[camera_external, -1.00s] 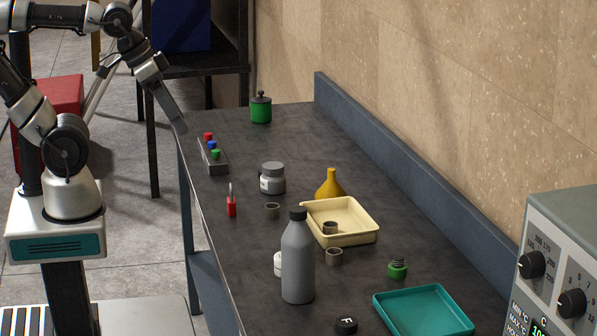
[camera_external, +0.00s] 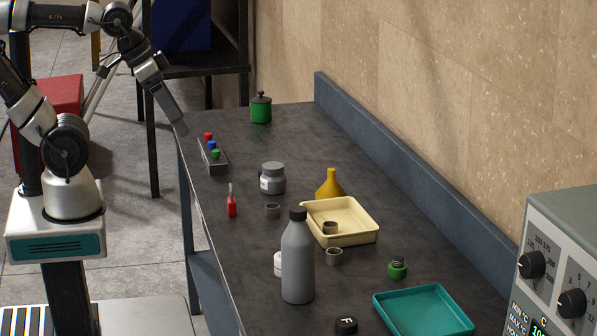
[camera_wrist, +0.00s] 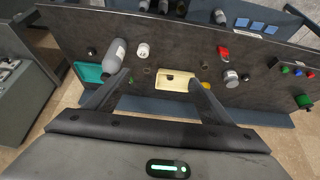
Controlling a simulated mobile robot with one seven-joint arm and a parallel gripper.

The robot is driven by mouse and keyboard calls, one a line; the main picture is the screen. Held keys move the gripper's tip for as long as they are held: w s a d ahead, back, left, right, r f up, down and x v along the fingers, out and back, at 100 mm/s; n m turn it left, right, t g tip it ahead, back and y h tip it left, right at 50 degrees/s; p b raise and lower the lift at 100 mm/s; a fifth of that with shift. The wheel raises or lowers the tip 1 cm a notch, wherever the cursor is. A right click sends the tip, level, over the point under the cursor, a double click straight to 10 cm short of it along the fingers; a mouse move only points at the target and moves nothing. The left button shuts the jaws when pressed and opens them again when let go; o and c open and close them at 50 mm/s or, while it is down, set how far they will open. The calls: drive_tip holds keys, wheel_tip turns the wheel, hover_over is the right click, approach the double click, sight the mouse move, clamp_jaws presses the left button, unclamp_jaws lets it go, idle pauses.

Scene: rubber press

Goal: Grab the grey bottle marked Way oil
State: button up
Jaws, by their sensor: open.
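A tall grey bottle with a black cap (camera_external: 297,262) stands upright near the front of the dark workbench. No marking on it can be read. In the wrist view, the grey bottle (camera_wrist: 114,56) shows left of centre, beyond the left finger's tip. My gripper (camera_external: 182,128) is beyond the bench's far left edge in the external view, well away from the bottle. In the wrist view, my gripper's two fingers (camera_wrist: 160,77) are spread wide with nothing between them at close range. A smaller grey jar with a pale label (camera_external: 272,179) stands farther back; its text is unreadable.
A white container (camera_external: 278,264) is partly hidden behind the bottle. A cream tray (camera_external: 362,218), yellow funnel (camera_external: 330,186), teal tray (camera_external: 425,312), black knob (camera_external: 346,325) and green-based spring piece (camera_external: 398,268) are nearby. A red padlock (camera_external: 232,206) and rack (camera_external: 215,165) sit left.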

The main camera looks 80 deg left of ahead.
wheel_tip(320, 180, up, 26)
drive_tip(key=m+g+h+b, duration=0.2)
drive_tip(key=m+h, duration=0.1)
drive_tip(key=m, duration=0.6)
hover_over(298, 246)
drive_tip(key=s+a, duration=0.4)
drive_tip(key=a, duration=0.4)
wheel_tip(298, 246, down, 34)
drive_tip(key=b+x, duration=0.1)
drive_tip(key=x, duration=1.1)
drive_tip(key=shift+s+b, duration=0.15)
drive_tip(key=shift+b, duration=0.15)
drive_tip(key=shift+b+x, duration=0.35)
drive_tip(key=shift+x, duration=2.65)
drive_tip(key=shift+s+d, duration=0.1)
drive_tip(key=shift+s, duration=0.05)
